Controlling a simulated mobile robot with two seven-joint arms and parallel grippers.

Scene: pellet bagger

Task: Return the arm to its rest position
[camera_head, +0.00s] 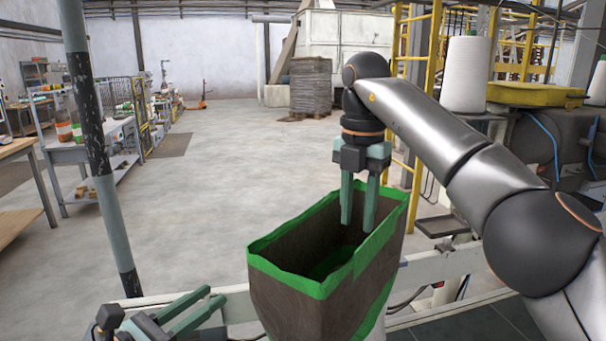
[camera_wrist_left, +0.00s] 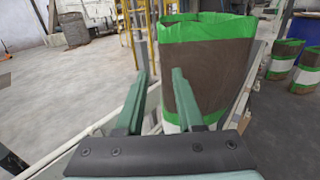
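A brown bag with a green rim (camera_head: 318,300) stands upright with its mouth open at the lower middle of the head view. It also shows in the left wrist view (camera_wrist_left: 215,55), beyond the fingers. My right gripper (camera_head: 358,226) points down over the bag's mouth, with a gap between its fingers and nothing held. I cannot tell whether its fingertips are inside the mouth or just above it. My left gripper (camera_head: 215,300) is low, left of the bag. In the left wrist view its fingers (camera_wrist_left: 158,75) are apart and empty, the right one overlapping the bag's edge.
A pale metal rail (camera_head: 430,268) runs behind the bag. A dark and grey post (camera_head: 96,140) stands at left. A yellow ladder frame (camera_head: 416,60) and white yarn cone (camera_head: 466,75) are near my right arm. More green-and-brown bags (camera_wrist_left: 284,58) stand at right. Open floor lies beyond.

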